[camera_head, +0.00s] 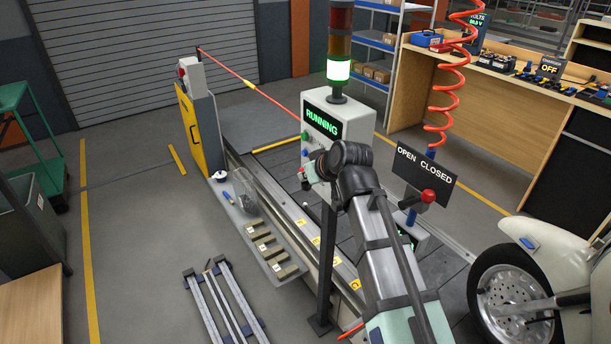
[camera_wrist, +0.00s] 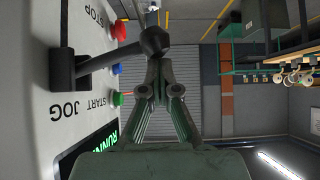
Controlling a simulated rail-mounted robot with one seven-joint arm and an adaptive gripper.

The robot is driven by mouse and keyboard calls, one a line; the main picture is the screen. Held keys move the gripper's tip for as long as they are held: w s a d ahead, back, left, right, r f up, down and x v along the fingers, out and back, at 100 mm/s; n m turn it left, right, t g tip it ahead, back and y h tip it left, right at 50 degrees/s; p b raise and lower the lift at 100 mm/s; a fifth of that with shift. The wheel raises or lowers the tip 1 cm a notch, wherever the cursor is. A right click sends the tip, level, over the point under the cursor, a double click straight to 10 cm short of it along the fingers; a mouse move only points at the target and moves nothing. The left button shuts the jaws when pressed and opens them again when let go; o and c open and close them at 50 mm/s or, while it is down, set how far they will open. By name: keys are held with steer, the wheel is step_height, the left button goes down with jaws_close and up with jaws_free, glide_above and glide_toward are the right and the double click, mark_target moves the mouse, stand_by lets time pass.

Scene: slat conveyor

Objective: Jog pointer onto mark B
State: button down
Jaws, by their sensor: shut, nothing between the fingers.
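My gripper (camera_wrist: 158,66) is shut and empty in the wrist view, its fingertips just below the black ball knob (camera_wrist: 154,42) of a lever. I cannot tell if they touch. The lever stands out from the control panel (camera_wrist: 30,50), near the lettering JOG. In the head view the control box (camera_head: 352,125) reads RUNNING, and my wrist hides my fingers and part of the box. Small yellow marks (camera_head: 316,240) run along the conveyor's edge rail; their letters are hard to read, though the nearest (camera_head: 355,284) looks like C. I cannot make out the pointer.
A red button (camera_wrist: 118,30), a blue button (camera_wrist: 117,69) and a green START button (camera_wrist: 118,99) sit close to my fingers. A lamp stack (camera_head: 338,70) glows green at the bottom. A red-knobbed lever (camera_head: 428,196) stands by the OPEN CLOSED sign (camera_head: 425,166).

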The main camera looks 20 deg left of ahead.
steer(key=shift+d+f, duration=0.1)
steer(key=shift+f, duration=0.05)
step_height(320, 180, up, 5)
steer(key=w+a+p, duration=0.1)
steer(key=a+p, duration=0.1)
steer(key=p, duration=0.1)
steer(key=b+v, duration=0.3)
steer(key=v, duration=0.6)
steer(key=shift+s+d+f+b, duration=0.2)
steer(key=shift+s+f+b, duration=0.1)
steer(key=shift+s, duration=0.15)
